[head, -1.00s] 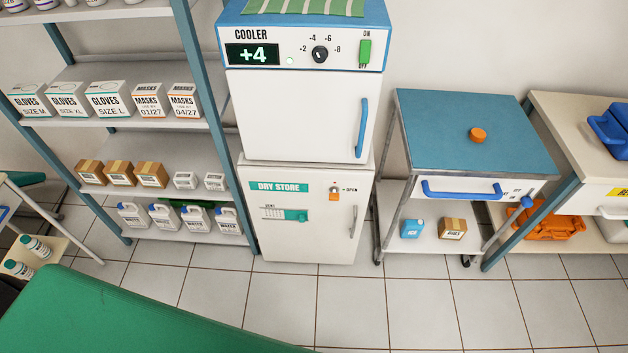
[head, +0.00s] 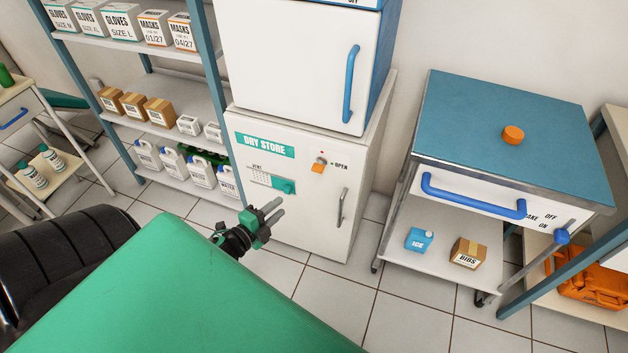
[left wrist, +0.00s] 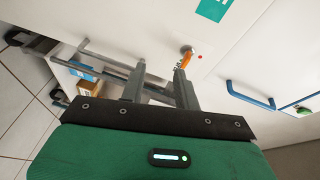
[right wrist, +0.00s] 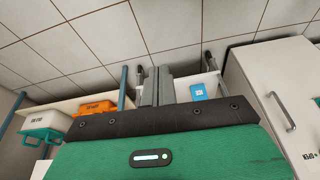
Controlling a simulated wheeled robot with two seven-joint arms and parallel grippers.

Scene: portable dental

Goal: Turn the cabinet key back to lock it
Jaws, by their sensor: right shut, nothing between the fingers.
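The white DRY STORE cabinet (head: 315,225) stands below the cooler, its door flush with the front. Its key (head: 319,167) with an orange tag is in the lock at the upper right of the door, left of the OPEN mark. The key also shows in the left wrist view (left wrist: 187,57), just beyond the fingers. My left gripper (head: 277,209) is open and empty, in front of the cabinet, lower left of the key and apart from it. My right gripper (right wrist: 157,72) is shut and empty in the right wrist view, away from the key.
A blue-topped cart (head: 480,110) stands right of the cabinet and a shelf rack (head: 207,75) stands left. The cooler (head: 285,60) sits on top. The cabinet's grey handle (head: 342,208) is below the key. Tiled floor lies between.

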